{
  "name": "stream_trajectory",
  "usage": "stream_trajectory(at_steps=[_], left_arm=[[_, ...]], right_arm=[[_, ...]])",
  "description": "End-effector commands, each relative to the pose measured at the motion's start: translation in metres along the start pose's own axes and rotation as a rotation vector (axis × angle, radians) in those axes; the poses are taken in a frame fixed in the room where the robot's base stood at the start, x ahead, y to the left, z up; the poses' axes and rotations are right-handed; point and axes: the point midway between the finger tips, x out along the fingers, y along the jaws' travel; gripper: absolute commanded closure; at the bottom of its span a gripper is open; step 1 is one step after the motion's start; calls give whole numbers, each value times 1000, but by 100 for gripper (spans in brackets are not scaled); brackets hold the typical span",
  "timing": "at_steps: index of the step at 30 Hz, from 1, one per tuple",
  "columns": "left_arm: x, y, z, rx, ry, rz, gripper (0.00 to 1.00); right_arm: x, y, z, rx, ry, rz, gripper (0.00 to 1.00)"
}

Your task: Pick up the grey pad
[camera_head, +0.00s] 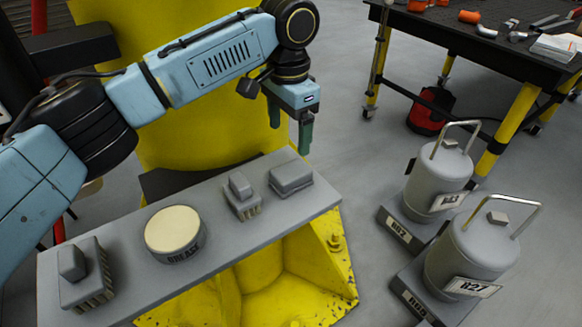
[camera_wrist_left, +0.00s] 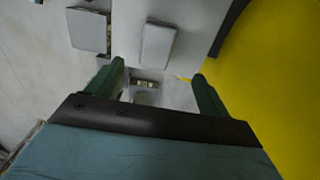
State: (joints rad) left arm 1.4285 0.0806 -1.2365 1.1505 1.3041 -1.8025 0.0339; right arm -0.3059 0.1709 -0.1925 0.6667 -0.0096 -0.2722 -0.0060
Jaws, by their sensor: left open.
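The grey pad (camera_head: 291,177) is a low rounded block at the right end of a grey shelf (camera_head: 222,232) in the head view. My left gripper (camera_head: 304,140) hangs just above and beyond it, apart from it. Its green fingers point down. In the left wrist view my left gripper (camera_wrist_left: 158,72) is open, with nothing between the fingers. Two pale blocks show ahead of it there, but I cannot tell which one is the pad. My right gripper is not in view.
Two grey canisters (camera_head: 438,182) (camera_head: 470,250) stand to the right. A black workbench (camera_head: 475,45) is at the back right. A yellow column (camera_head: 185,125) rises behind the shelf.

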Motion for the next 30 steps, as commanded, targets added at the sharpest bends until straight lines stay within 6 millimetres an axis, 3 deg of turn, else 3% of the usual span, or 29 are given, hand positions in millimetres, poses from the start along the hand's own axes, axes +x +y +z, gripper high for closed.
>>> stream_trajectory(at_steps=[3,7,16,24,30], left_arm=[[28,0,0,0,-3,1,20],[49,0,0,0,-2,0,20],[69,0,-1,0,-1,-1,20],[103,2,-4,1,-1,0,20],[112,2,-4,1,0,0,20]], right_arm=[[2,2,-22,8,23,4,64],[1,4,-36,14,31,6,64],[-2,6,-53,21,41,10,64],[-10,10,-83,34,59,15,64],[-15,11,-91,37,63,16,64]])
